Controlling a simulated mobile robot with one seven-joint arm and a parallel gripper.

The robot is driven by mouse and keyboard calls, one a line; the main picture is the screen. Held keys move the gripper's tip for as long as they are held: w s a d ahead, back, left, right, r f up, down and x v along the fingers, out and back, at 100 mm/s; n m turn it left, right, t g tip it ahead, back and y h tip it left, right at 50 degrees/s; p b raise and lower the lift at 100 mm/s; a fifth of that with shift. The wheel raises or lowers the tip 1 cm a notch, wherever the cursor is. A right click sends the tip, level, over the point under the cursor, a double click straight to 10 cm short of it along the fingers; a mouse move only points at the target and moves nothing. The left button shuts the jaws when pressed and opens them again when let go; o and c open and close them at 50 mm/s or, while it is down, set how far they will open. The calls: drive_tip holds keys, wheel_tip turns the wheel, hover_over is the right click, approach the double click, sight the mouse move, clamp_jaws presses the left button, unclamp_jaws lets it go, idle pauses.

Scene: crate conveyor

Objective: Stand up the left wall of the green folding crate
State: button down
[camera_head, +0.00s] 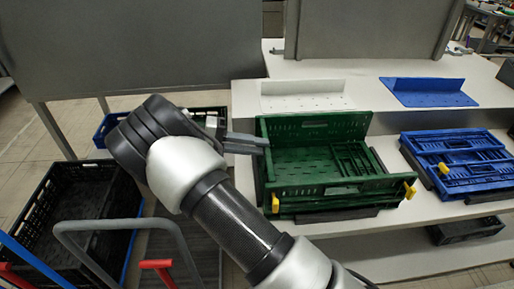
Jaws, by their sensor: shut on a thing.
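The green folding crate (318,190) sits on the white conveyor surface in the middle of the head view. Its back wall (315,127) stands upright. A slatted panel (358,162) lies folded inside on the right. The left wall (265,172) shows edge-on at the crate's left side and looks raised; its exact tilt is hard to tell. My gripper (264,146) reaches in from the left and is shut on the upper edge of this left wall. The fingers partly hide the grip. Yellow latches show at the crate's front corners.
A blue folded crate (455,160) lies to the right. White (305,96) and blue (430,92) angled panels stand behind. Black crate (75,215) and cart bars are at lower left. Grey panels rise at the back.

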drive_tip(key=shift+s+a+f, duration=0.1)
drive_tip(key=shift+a+f, duration=0.45)
drive_tip(key=shift+a, duration=0.1)
drive_tip(key=shift+f, duration=0.1)
drive_tip(key=c, duration=1.6)
unclamp_jaws()
drive_tip(key=shift+c, duration=0.2)
drive_tip(key=v, duration=1.2)
drive_tip(key=shift+r, duration=0.35)
